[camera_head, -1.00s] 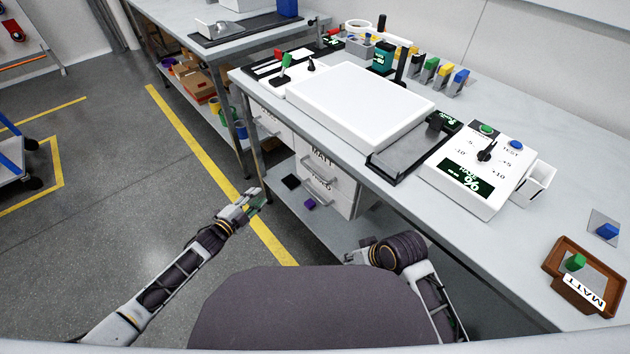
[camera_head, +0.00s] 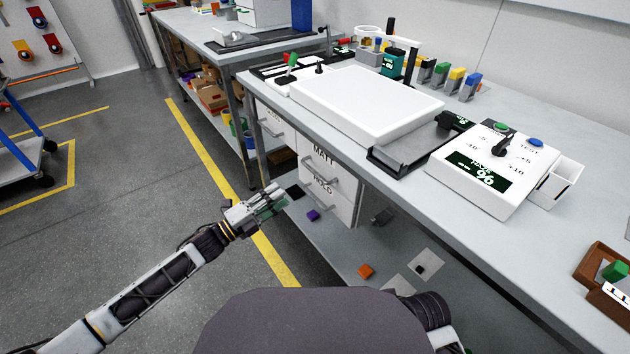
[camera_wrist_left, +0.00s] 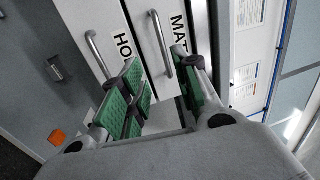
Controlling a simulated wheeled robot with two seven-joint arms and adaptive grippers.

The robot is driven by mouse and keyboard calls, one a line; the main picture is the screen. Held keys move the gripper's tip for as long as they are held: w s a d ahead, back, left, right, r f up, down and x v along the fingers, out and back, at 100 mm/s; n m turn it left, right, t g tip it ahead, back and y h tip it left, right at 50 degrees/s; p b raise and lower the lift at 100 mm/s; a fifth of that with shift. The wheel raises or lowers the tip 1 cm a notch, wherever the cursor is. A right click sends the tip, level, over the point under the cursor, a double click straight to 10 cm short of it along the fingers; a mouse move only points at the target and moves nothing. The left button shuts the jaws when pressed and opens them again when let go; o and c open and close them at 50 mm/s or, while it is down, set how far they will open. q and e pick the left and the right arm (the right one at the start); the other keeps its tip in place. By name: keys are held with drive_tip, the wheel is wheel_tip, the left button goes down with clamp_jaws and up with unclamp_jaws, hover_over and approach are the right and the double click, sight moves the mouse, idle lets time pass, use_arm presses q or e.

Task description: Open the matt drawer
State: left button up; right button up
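The MATT drawer (camera_head: 338,170) is the white upper front of the cabinet under the bench, with a grey bar handle. It looks closed, above the HOLD drawer (camera_head: 337,200). My left gripper (camera_head: 283,198) is open and empty, left of and below the MATT handle in the head view. In the left wrist view the MATT handle (camera_wrist_left: 162,42) appears beyond and between the open green-padded fingers (camera_wrist_left: 156,72), with no contact visible. The HOLD handle (camera_wrist_left: 97,52) lies left of it there. My right gripper is out of sight; only part of that arm shows.
The bench (camera_head: 400,190) overhangs the cabinet, with a white panel (camera_head: 365,100) and a haze meter (camera_head: 490,165) on top. A bench leg (camera_head: 257,140) stands left of the drawers. A lower shelf (camera_head: 340,245) holds small items.

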sight(315, 173)
use_arm(q)
drive_tip(key=shift+s+d+r+m, duration=0.15)
drive_tip(key=shift+s+r+m, duration=0.05)
drive_tip(key=shift+s+m, duration=0.1)
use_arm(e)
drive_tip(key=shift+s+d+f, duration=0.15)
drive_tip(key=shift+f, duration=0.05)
use_arm(q)
drive_tip(key=shift+w+d, duration=0.15)
